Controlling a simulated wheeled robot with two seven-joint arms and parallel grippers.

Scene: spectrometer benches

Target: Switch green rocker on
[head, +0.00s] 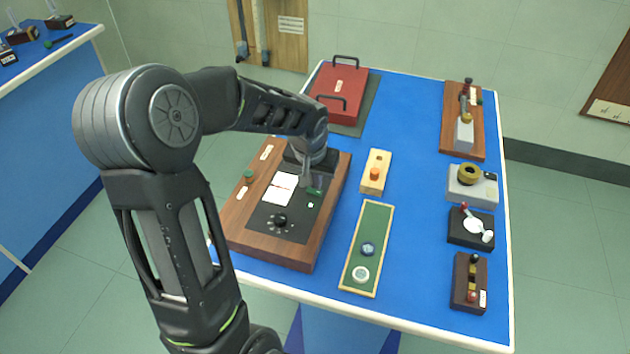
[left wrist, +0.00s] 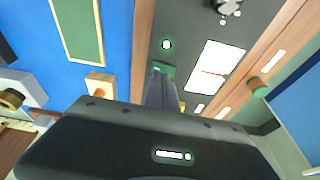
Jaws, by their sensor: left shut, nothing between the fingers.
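The green rocker (head: 315,191) is on the dark panel of a wooden-framed instrument (head: 262,219) on the blue bench. It also shows in the left wrist view (left wrist: 164,68). My left gripper (head: 305,184) is shut and empty, pointing down at the panel. Its fingertips (left wrist: 160,76) are right at the rocker and partly cover it; I cannot tell whether they touch. The rocker's tilt is too small to read. My right gripper is not in view.
White cards (head: 280,188), a black knob (head: 280,221) and a green button (head: 249,176) share the instrument. A block with an orange button (head: 375,173) and a green tray (head: 372,225) stand to its right. A red case (head: 339,92) is behind. Several devices line the right edge.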

